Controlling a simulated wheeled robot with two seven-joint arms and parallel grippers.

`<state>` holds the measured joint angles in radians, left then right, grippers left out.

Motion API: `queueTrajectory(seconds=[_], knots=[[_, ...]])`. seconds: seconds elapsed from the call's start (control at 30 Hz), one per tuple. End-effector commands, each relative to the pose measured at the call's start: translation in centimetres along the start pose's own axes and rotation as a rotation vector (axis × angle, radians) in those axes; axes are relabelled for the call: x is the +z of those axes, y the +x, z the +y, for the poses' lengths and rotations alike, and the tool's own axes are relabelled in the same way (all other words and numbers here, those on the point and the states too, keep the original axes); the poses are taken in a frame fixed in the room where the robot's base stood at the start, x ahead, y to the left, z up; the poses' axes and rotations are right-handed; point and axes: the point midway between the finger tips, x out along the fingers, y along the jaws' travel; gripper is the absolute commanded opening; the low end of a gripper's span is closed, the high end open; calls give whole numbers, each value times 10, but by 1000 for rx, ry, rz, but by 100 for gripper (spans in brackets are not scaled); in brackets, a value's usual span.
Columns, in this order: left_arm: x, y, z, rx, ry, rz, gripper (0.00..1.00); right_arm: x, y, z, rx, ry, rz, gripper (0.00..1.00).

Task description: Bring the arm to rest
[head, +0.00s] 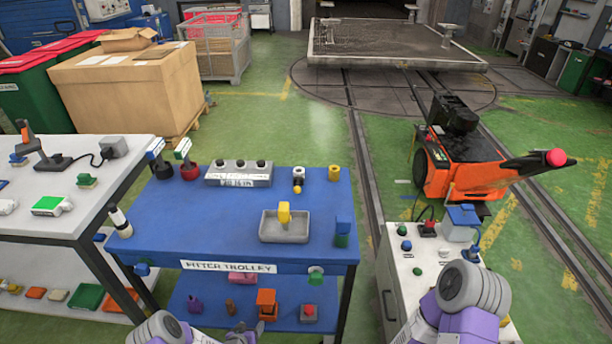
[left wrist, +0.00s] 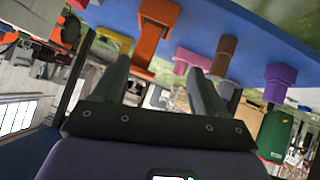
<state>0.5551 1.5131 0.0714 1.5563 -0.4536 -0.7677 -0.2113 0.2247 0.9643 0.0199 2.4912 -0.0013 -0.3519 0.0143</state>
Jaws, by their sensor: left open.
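My left gripper (head: 246,328) shows only in part at the bottom edge of the head view, in front of the lower shelf of the blue trolley (head: 335,215). In the left wrist view its two grey fingers (left wrist: 160,85) stand apart with nothing held between them. That view looks upside down, with the blue shelf (left wrist: 245,35) across the top. An orange piece (left wrist: 155,35), a brown piece (left wrist: 223,55) and purple pieces (left wrist: 276,82) show beyond the fingers. My right arm comes in at the lower right of the head view; its gripper is out of view.
The trolley top holds a grey tray (head: 270,236) with a yellow part, a grey box (head: 238,174) and several knobs. A white bench (head: 30,220) stands left, a grey cabinet (head: 405,270) right. An orange machine (head: 455,165) stands near the rails. Green floor is clear behind the trolley.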

Motion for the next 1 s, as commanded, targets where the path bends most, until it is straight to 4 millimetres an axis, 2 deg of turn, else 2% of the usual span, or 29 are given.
queueTrajectory(seconds=[0.03,0.17,0.3,0.5,0.6,0.73,1.0], knots=[[0,-12,15,19,-22,-52,72,0,-1,0,0,0,0,72],[10,-55,53,52,-98,-226,72,0,-3,-1,0,0,0,72],[29,-119,91,64,-178,-433,72,0,-5,-2,0,0,0,72],[55,-216,130,44,-265,-688,72,0,-7,-2,0,0,0,72],[64,-250,139,29,-291,-769,72,0,-7,-3,0,0,0,72],[70,-273,144,16,-310,-821,72,0,-8,-3,0,0,0,72],[70,-275,145,15,-311,-825,72,0,-8,-3,0,0,0,72]])
